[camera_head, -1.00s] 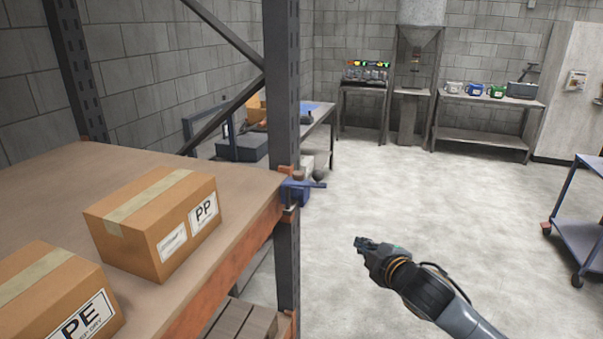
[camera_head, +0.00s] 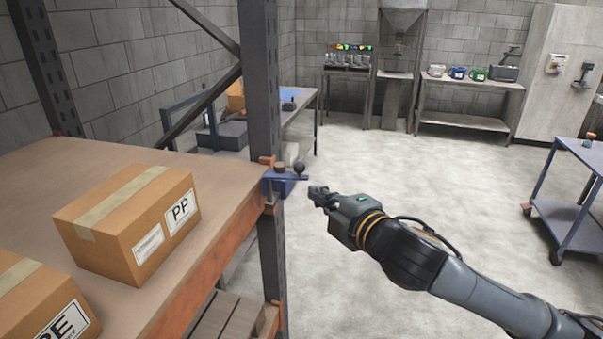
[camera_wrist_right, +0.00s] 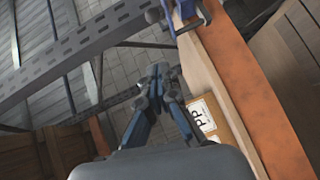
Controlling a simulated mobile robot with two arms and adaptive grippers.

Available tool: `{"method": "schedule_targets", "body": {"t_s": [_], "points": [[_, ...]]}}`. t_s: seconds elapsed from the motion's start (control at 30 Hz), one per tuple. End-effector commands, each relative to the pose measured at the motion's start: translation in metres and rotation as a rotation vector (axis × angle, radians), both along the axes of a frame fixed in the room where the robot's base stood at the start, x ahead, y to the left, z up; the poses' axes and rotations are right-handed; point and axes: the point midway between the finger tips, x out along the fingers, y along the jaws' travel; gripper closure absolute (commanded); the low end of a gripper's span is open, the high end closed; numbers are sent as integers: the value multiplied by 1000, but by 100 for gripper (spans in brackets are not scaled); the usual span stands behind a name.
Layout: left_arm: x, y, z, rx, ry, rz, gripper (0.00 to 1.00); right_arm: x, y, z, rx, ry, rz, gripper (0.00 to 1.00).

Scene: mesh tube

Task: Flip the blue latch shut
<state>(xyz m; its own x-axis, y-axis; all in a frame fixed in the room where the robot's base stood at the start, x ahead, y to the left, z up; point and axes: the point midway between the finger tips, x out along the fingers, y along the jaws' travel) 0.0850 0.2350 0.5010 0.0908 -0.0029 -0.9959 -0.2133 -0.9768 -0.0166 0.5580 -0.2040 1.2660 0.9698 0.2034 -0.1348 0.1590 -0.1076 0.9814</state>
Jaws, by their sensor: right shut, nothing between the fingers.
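The blue latch (camera_head: 280,183) is mounted at the rack's upright post, at the corner of the wooden shelf. Its arm sticks out to the right, with a dark round knob (camera_head: 299,168) close by. In the right wrist view the blue latch (camera_wrist_right: 184,14) shows at the top, partly cut off. My right gripper (camera_head: 314,194) is just right of the latch, apart from it, with its fingers together and empty. The fingers also show in the right wrist view (camera_wrist_right: 157,72). My left gripper is not in view.
A PP carton (camera_head: 130,225) and a PE carton (camera_head: 35,305) sit on the wooden shelf (camera_head: 215,172). The dark rack post (camera_head: 260,90) stands directly behind the latch. A blue cart (camera_head: 575,200) is at the right. The floor between is open.

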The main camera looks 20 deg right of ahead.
Motion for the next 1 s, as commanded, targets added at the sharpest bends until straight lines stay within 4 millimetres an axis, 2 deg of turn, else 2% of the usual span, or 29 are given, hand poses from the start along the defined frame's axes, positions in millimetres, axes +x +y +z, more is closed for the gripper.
{"method": "schedule_targets", "body": {"t_s": [0.5, 0.7, 1.0], "points": [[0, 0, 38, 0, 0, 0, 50, 93, 17, -10, -2, 3, -2, 100], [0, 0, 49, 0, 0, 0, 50, 112, 2, -16, -1, 2, -1, 100], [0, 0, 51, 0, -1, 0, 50, 120, -3, -20, -1, 0, 1, 100]]}}
